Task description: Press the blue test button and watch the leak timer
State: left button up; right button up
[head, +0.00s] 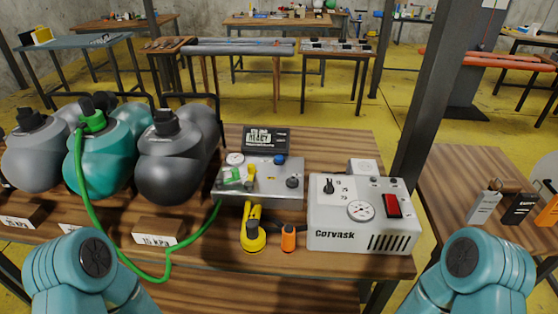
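The blue test button (280,159) is a small blue knob at the top right of a grey metal test box (262,195) on the wooden bench. Behind it stands a black unit with a pale lit display (258,138), which looks like the leak timer; its text is too small to read surely. The box also carries a round gauge (235,159), a green piece, a yellow lever (250,178) and a black knob (292,182). Only teal links of my two arms show, at the bottom left and bottom right. Both grippers are out of view, and nothing of mine touches the box.
A green hose (165,277) runs from the teal tank (104,150) to the box. Grey tanks (172,160) stand beside it. A white Corvask unit (348,214) with a red switch sits right of the box. Yellow (253,236) and orange (288,238) fittings lie in front.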

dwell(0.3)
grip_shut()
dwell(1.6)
